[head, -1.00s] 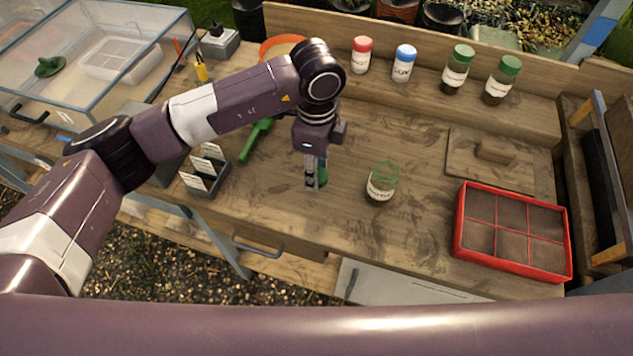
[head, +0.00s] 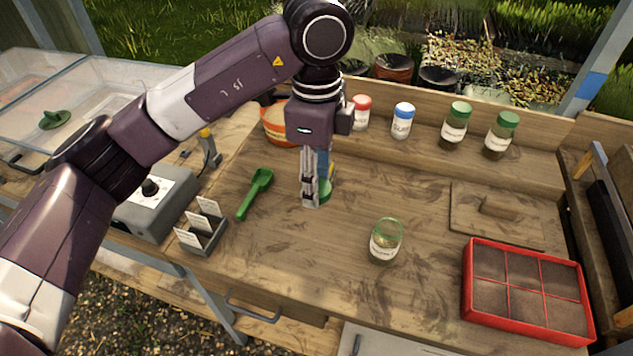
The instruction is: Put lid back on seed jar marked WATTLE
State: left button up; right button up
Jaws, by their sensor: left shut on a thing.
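The open glass jar (head: 385,241) stands upright on the bench top, right of centre. It has a green-tinted rim, a white label too small to read surely, and dark contents low down. My left gripper (head: 313,192) points down, left of the jar and apart from it. It is shut on a green lid (head: 326,191), which is partly hidden behind the fingers. The lid appears held above the bench. My right gripper is not in view.
Lidded jars with red (head: 360,112), blue (head: 403,120) and green (head: 455,126) tops stand on the back shelf. A red seed tray (head: 467,290) and a wooden board (head: 515,222) lie right. A green scoop (head: 256,193) and packet holder (head: 203,234) lie left. Bench around the jar is clear.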

pick_arm(q)
jog(key=shift+a+f+m, duration=0.2)
jog(key=shift+a+m, duration=0.3)
jog(key=shift+m, duration=0.6)
jog(key=s+a+f+n, duration=0.3)
jog(key=s+a+n, duration=0.2)
jog(key=a+n, duration=0.4)
jog(key=s+a+f+n, duration=0.3)
jog(key=s+a+n, duration=0.2)
jog(key=a+n, duration=0.4)
jog(key=n, duration=0.5)
jog(key=shift+s+f+n, duration=0.25)
jog(key=shift+f+n, duration=0.15)
